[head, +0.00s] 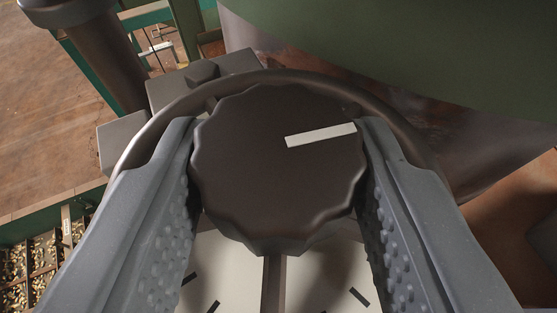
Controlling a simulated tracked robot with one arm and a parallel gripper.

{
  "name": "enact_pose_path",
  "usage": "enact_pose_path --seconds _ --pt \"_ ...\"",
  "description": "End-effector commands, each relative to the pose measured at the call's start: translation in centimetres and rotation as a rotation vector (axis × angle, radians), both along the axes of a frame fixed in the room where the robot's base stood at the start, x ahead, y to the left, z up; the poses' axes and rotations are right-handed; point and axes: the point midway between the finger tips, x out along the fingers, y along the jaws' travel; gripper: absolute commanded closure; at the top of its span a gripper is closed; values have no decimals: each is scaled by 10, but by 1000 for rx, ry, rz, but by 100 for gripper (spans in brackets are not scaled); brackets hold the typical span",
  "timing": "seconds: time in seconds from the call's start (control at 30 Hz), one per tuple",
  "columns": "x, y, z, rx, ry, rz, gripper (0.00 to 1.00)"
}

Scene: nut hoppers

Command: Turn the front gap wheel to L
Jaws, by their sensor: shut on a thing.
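The gap wheel (262,190) is a dark, scalloped knob in the middle of the head view. A white pointer bar (320,135) on its face runs from near the centre toward the right and slightly up. My gripper (280,170) is shut on the wheel, with one grey, studded finger on each side of it. Behind the wheel is a pale dial (320,270) with black tick marks and a dark rim. No letters show on the visible part of the dial, and the wheel and fingers hide much of it.
A large green curved body (420,50) fills the upper right. A dark cylinder (100,60) and grey blocks (205,82) stand at the upper left. Trays of nuts (40,265) lie at the lower left. Brown floor (40,120) shows at the left.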

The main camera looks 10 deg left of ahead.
Motion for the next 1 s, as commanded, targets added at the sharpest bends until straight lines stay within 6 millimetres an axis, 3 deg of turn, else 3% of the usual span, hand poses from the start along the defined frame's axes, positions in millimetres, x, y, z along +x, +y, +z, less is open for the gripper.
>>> enact_pose_path --seconds 0.2,0.23,0.3,0.67,1.0 --pt "0 0 -1 0 3 -1 84" --pt "0 -1 -1 0 3 -1 56" --pt "0 -1 -1 0 3 -1 40" --pt "-1 -1 0 0 1 -1 40" --pt "-24 -4 9 0 -2 -2 40"
